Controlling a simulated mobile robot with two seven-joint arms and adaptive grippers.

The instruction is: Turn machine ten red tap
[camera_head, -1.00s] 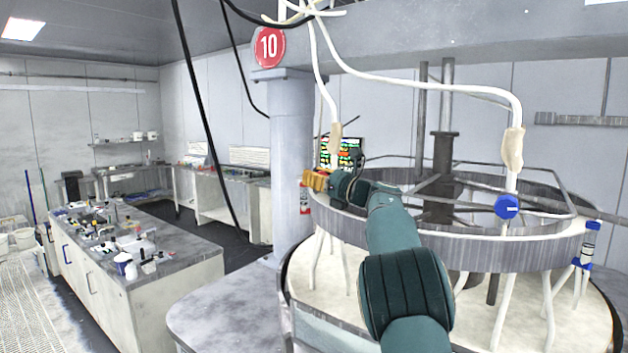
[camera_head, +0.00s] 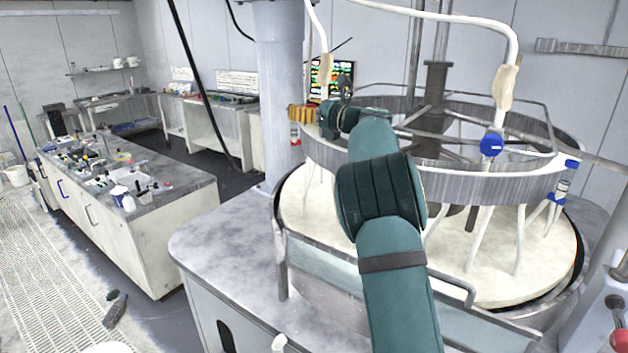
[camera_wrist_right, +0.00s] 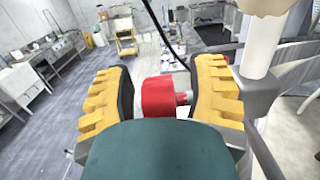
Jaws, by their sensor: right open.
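The red tap (camera_wrist_right: 158,96) shows in the right wrist view as a red cylinder with a metal stub at its right. It lies between the two yellow ribbed fingers of my right gripper (camera_wrist_right: 160,93). The fingers are open, with a visible gap to the tap on both sides. In the head view my right gripper (camera_head: 302,115) is at the left rim of the round machine's grey ring (camera_head: 445,182); the gripper and arm hide the tap there. My left gripper is not in view.
A blue tap (camera_head: 491,145) hangs on a white pipe at the ring, and another blue-ended fitting (camera_head: 566,180) is at its right. A screen (camera_head: 330,79) stands behind the gripper. A bench with bottles (camera_head: 150,195) is at left, with open floor beside it.

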